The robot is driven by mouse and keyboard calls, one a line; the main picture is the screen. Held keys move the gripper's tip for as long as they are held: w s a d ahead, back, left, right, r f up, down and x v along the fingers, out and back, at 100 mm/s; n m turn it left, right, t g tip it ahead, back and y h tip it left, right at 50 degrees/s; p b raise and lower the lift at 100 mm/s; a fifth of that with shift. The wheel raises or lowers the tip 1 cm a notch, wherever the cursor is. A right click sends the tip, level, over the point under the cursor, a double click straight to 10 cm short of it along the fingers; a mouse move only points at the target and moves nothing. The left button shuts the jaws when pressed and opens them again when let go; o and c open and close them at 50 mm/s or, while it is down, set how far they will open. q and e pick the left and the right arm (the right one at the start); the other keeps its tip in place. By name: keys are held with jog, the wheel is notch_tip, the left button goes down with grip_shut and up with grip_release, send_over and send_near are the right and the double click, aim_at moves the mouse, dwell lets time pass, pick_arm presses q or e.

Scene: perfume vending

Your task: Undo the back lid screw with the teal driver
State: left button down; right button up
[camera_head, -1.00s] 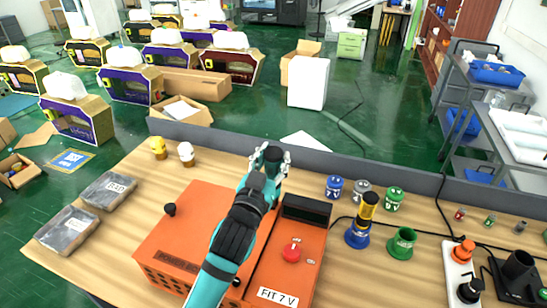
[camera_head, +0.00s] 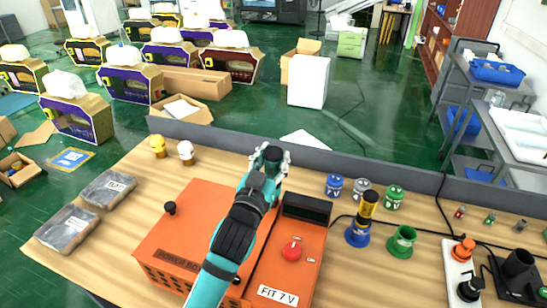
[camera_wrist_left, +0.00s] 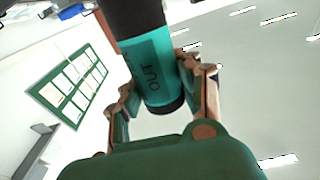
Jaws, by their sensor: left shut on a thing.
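My left gripper (camera_head: 270,162) is above the back edge of the orange power box (camera_head: 190,230). It is shut on the teal driver, a teal cylinder (camera_wrist_left: 152,75) with a black end and the letters "OUT" in the left wrist view. In the head view, only the driver's dark end (camera_head: 272,154) shows clearly between the fingers. My arm hides part of the box. A black knob (camera_head: 170,208) stands on the left of the lid. I cannot make out the back lid screw or whether the driver touches anything. My right gripper is not in view.
A yellow-and-black driver (camera_head: 367,207) stands in a blue holder (camera_head: 357,237). A green holder (camera_head: 403,240) beside it is empty. Blue, grey and green jars stand behind. A red knob (camera_head: 291,251) is on the box. A low grey panel (camera_head: 350,168) borders the table's back.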

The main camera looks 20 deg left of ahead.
pick_arm(q)
jog(key=shift+s+f+b, duration=0.1)
jog(key=shift+f+b, duration=0.4)
jog(key=shift+f, duration=0.4)
dwell(2.8)
jog(key=shift+p, duration=0.75)
dwell(3.6)
